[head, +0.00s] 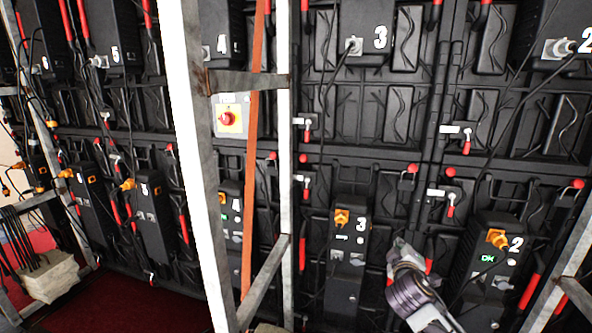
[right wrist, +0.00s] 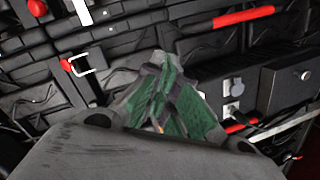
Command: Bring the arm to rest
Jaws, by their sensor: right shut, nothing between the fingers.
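My right gripper (head: 403,256) is in the lower right of the head view, in front of the black wall panels between power box 3 (head: 347,262) and power box 2 (head: 490,262). It looks apart from both boxes, though the gap to the panels is hard to judge. In the right wrist view, the fingers of my right gripper (right wrist: 165,98) with green pads are shut together and hold nothing. My left gripper does not show in either view.
A white and grey metal upright (head: 199,150) and an orange strap (head: 255,150) stand left of my gripper. A red emergency button (head: 229,118) is on a grey box. Several cables hang in front of the panels. A pale sandbag (head: 48,277) lies at lower left.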

